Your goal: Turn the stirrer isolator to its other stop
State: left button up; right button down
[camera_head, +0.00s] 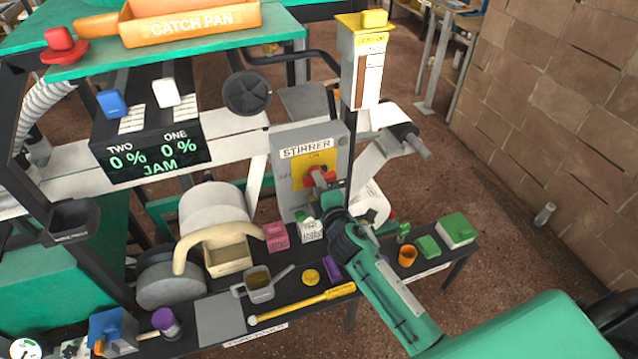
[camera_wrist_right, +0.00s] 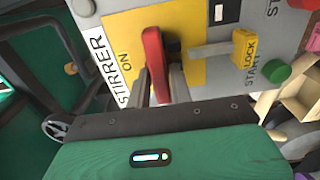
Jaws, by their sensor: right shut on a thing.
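The stirrer isolator is a grey box (camera_head: 335,143) labelled STIRRER with a yellow plate (camera_head: 304,172) and a red handle (camera_head: 321,177). ON is marked above the handle and a partly hidden word lies to its left. In the right wrist view the red handle (camera_wrist_right: 154,55) stands out from the yellow plate (camera_wrist_right: 122,27). My right gripper (camera_wrist_right: 160,86) is shut on the red handle, one finger on each side. In the head view my right gripper (camera_head: 324,190) reaches the box from below right. The handle's exact angle is hard to tell. My left gripper is not in view.
A yellow LOCK tab (camera_wrist_right: 215,49) and a green START button (camera_wrist_right: 277,70) sit beside the handle. A yellow-topped post (camera_head: 368,70) stands close right of the box. Below, the dark bench (camera_head: 295,315) holds a yellow tool (camera_head: 300,305), a scoop (camera_head: 259,284) and small boxes.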

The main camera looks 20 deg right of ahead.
dwell(0.5)
jog(key=c, duration=1.4)
grip_release()
jog(key=shift+o, duration=0.2)
jog(key=s+b, duration=0.3)
jog(key=s, duration=1)
jog(key=shift+s, duration=0.4)
